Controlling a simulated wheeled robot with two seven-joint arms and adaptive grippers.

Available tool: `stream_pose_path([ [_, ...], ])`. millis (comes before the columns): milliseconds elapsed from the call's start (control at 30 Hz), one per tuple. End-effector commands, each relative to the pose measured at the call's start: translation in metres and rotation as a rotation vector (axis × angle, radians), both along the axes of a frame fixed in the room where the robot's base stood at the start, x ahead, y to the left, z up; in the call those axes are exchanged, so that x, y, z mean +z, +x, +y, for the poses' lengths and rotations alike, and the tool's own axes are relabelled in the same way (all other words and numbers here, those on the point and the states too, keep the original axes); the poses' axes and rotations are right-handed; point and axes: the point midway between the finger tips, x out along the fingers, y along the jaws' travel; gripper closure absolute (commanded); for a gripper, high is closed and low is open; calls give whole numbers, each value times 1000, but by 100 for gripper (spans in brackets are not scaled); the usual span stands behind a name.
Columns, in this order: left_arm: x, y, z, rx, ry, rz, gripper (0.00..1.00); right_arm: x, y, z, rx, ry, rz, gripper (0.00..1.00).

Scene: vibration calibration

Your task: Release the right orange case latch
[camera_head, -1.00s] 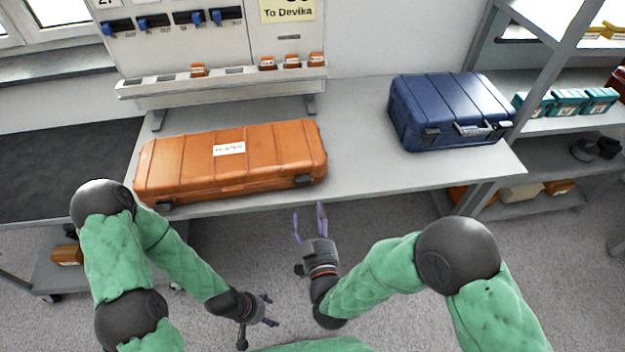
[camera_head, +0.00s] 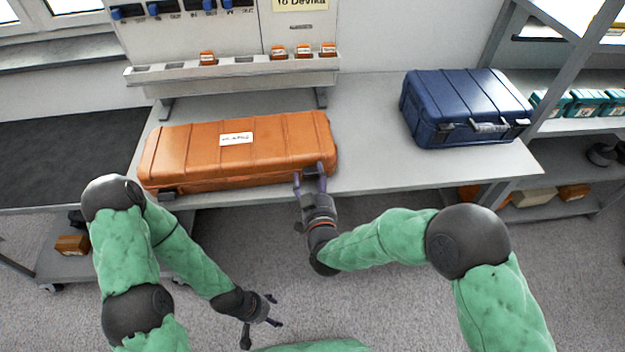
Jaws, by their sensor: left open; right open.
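The orange case (camera_head: 236,150) lies closed on the grey workbench, with a white label on its lid. Its left latch (camera_head: 167,195) is a dark piece at the lower left of the front side. The right latch, at the right end of the front side, is mostly hidden behind my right gripper (camera_head: 310,180). That gripper is open, its purple fingers pointing at the case front around the latch; I cannot tell whether they touch it. My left gripper (camera_head: 274,310) is open and empty, low in front of the bench, well away from the case.
A dark blue case (camera_head: 465,108) stands on the bench to the right. A grey rack (camera_head: 235,75) with small orange boxes is behind the orange case. Shelving with teal boxes (camera_head: 585,104) stands at the right. The bench between the two cases is clear.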

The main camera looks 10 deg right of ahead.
Motion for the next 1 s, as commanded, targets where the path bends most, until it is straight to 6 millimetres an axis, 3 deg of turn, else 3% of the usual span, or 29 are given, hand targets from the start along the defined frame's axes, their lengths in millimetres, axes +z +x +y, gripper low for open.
stream_pose_path([
  [167, 0, 0, 0, 0, 0, 0, 31, 0, 0, 0, 0, 0, 0, 31],
  [300, 0, 0, 0, 0, 0, 0, 31, 0, 0, 0, 0, 0, 1, 71],
  [400, 0, 0, 0, 0, 0, 0, 31, 0, 0, 0, 0, 0, 0, 93],
  [667, 0, 0, 0, 0, 0, 0, 31, 0, 1, -1, -4, 1, -19, 93],
  [1000, 0, 0, 0, 0, 0, 0, 31, -3, -1, -1, -4, 9, -203, 93],
])
